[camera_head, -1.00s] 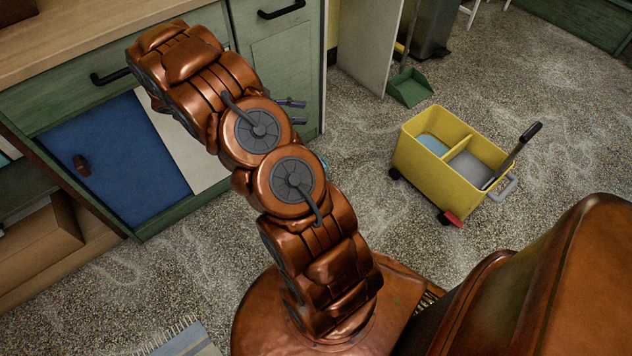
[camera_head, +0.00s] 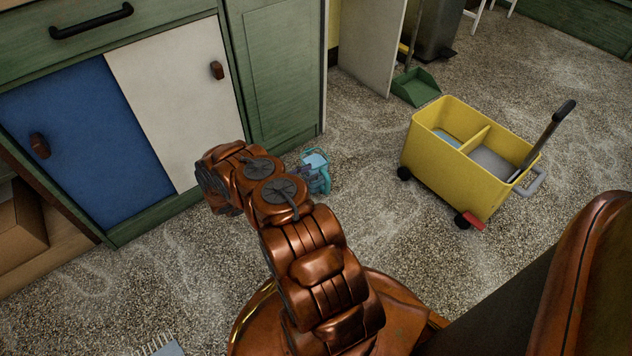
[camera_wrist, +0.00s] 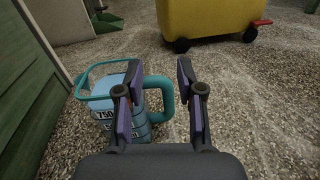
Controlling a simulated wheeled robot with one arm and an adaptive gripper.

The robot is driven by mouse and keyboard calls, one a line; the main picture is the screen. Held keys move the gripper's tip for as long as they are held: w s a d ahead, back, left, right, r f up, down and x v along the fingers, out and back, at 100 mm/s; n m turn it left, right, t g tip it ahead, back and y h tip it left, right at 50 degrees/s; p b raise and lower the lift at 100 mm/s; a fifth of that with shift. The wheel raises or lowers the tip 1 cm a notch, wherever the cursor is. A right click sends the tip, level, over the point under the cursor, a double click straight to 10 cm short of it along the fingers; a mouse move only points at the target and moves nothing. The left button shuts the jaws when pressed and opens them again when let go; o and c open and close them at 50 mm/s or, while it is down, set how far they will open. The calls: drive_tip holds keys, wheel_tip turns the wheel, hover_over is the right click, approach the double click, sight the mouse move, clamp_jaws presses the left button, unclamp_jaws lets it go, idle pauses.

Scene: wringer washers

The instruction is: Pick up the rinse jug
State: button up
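The rinse jug (camera_head: 316,160) stands on the speckled floor by the green cabinet, partly hidden by my gripper and arm in the head view. In the wrist view the jug (camera_wrist: 103,108) is pale blue with a teal rim, a teal handle (camera_wrist: 167,96) and dark printed marks. My gripper (camera_wrist: 160,74) is open, with purple pads on its fingers. In the wrist view the handle shows between the two fingers, and the left finger covers part of the jug's body. I cannot tell whether either finger touches it.
A yellow mop bucket (camera_head: 429,160) on wheels stands to the right of the jug, with floor between. The green cabinet (camera_head: 272,75) with blue and white doors is close on the left. A green dustpan (camera_head: 416,87) lies farther back. Open floor lies in front.

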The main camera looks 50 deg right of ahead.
drive_tip(key=n+b, duration=0.1)
drive_tip(key=b, duration=0.2)
approach(325, 184)
drive_tip(key=x, duration=0.3)
drive_tip(key=shift+s+d+r+n+t+h+b, duration=0.1)
drive_tip(key=shift+s+d+n+t+h+b, duration=0.2)
drive_tip(key=shift+d, duration=0.45)
drive_tip(key=shift+s+d+t+b, duration=0.1)
drive_tip(key=shift+s+d+t, duration=0.2)
drive_tip(key=shift+s+d, duration=0.3)
drive_tip(key=b+x, duration=0.3)
drive_tip(key=x, duration=0.1)
drive_tip(key=shift+d, duration=0.3)
drive_tip(key=shift+s+d, duration=0.1)
drive_tip(key=shift+d, duration=0.1)
clamp_jaws()
